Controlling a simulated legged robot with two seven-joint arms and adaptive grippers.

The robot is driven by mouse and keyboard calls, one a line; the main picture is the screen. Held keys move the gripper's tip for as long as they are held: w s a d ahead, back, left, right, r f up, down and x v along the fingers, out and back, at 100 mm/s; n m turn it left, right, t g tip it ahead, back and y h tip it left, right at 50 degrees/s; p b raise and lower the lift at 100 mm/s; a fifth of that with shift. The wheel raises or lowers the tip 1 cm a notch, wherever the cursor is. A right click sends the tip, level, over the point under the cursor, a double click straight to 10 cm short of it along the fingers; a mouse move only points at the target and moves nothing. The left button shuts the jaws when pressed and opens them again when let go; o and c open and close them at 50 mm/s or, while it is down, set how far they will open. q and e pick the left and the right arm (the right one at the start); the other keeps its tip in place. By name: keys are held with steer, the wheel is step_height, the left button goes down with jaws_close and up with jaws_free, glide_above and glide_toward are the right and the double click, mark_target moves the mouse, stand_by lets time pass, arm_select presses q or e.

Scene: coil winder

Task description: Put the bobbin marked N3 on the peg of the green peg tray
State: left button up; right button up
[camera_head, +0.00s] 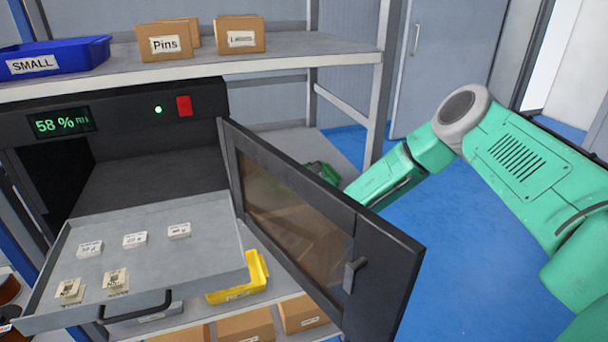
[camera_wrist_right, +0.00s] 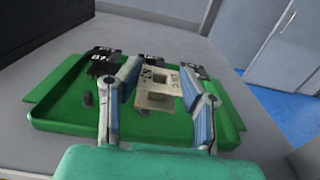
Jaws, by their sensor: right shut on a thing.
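In the right wrist view, my right gripper (camera_wrist_right: 158,76) is shut on a pale bobbin (camera_wrist_right: 156,98) with square flanges. Dark marks show on its face, too small to read surely as N3. The gripper holds it over the green peg tray (camera_wrist_right: 65,122). A short dark peg (camera_wrist_right: 88,99) stands in the tray to the left of the bobbin. Whether the bobbin touches the tray or sits on a peg cannot be told. In the head view, the open door hides my right gripper and most of the tray's area. My left gripper is not in view.
The dark cabinet door (camera_head: 385,262) stands open beside my right arm. A grey drawer (camera_head: 190,265) is pulled out, with two pale bobbins (camera_head: 116,280) and white labels (camera_head: 135,240) on it. Black labels (camera_wrist_right: 103,57) line the green tray's far edge. Shelves hold boxes (camera_head: 240,34).

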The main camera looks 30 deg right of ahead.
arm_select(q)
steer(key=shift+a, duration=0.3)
arm_select(e)
steer(key=shift+a+r, duration=0.1)
steer(key=shift+a, duration=0.1)
steer(key=shift+d+f, duration=0.2)
steer(key=shift+f, duration=0.3)
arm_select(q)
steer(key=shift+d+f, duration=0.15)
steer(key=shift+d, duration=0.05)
arm_select(e)
steer(key=shift+r, duration=0.1)
steer(key=shift+r, duration=0.1)
steer(key=shift+a+r+p, duration=0.1)
steer(key=shift+r+p, duration=0.4)
steer(key=shift+r, duration=0.05)
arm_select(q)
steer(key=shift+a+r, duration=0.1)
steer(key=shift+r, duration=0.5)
arm_select(e)
steer(key=shift+f, duration=0.1)
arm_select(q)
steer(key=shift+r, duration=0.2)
arm_select(e)
steer(key=shift+a, duration=0.3)
